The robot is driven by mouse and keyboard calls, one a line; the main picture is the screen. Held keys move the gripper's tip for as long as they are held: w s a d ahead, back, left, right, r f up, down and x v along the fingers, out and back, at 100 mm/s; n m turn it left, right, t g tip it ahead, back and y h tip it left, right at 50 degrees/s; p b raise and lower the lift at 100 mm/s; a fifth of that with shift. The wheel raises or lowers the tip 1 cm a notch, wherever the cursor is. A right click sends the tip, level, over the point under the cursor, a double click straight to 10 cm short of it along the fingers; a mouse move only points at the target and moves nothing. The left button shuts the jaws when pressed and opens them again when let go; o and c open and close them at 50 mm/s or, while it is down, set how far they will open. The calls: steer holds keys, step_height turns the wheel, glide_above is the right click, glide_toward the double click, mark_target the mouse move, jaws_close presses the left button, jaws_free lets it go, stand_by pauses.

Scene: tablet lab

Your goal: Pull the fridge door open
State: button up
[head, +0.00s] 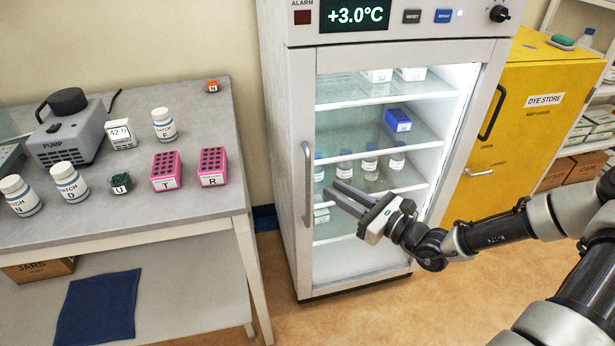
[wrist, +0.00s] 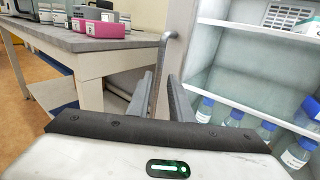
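The fridge (head: 400,24) stands in the middle of the head view, with a glass door (head: 301,95) that looks shut. Its upright grey bar handle (head: 308,185) is on the door's left edge. My gripper (head: 331,189) is in front of the glass, fingers pointing left towards the handle, with a small gap between fingertips and bar in the head view. The fingers are apart and hold nothing. In the wrist view the handle (wrist: 162,60) runs down beyond and between the fingers of my gripper (wrist: 164,90); I cannot tell whether they touch it.
A grey bench (head: 120,205) with pink racks (head: 212,167), white bottles and a pump (head: 65,135) stands left of the fridge, close to its handle side. A yellow cabinet (head: 520,110) stands to the right. Open floor (head: 470,280) lies in front.

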steer(key=b+x, duration=0.1)
steer(key=x, duration=0.9)
jaws_close()
